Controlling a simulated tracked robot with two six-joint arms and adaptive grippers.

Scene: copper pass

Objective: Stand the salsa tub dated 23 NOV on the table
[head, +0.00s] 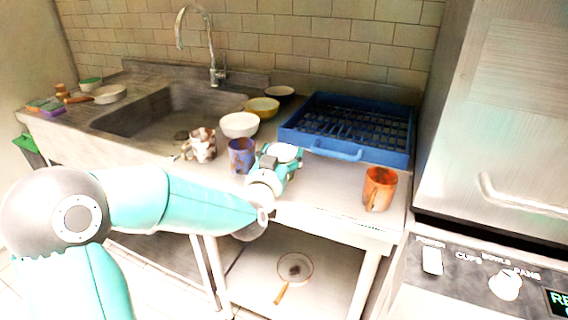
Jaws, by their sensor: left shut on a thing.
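My left gripper (284,168) reaches in from the left over the front part of the steel table (330,200). It is shut on a small tub with a round white top (285,152), which I take to be the salsa tub. The gripper hides most of the tub's side, and no date can be read. The tub looks roughly upright. I cannot tell whether its base touches the table. My right gripper is not in view.
A blue mug (241,157) stands just left of the gripper, and an orange mug (379,188) stands to the right. A blue dish rack (345,150) lies behind. White (239,125) and yellow (262,107) bowls stand by the sink. Clear table lies between gripper and orange mug.

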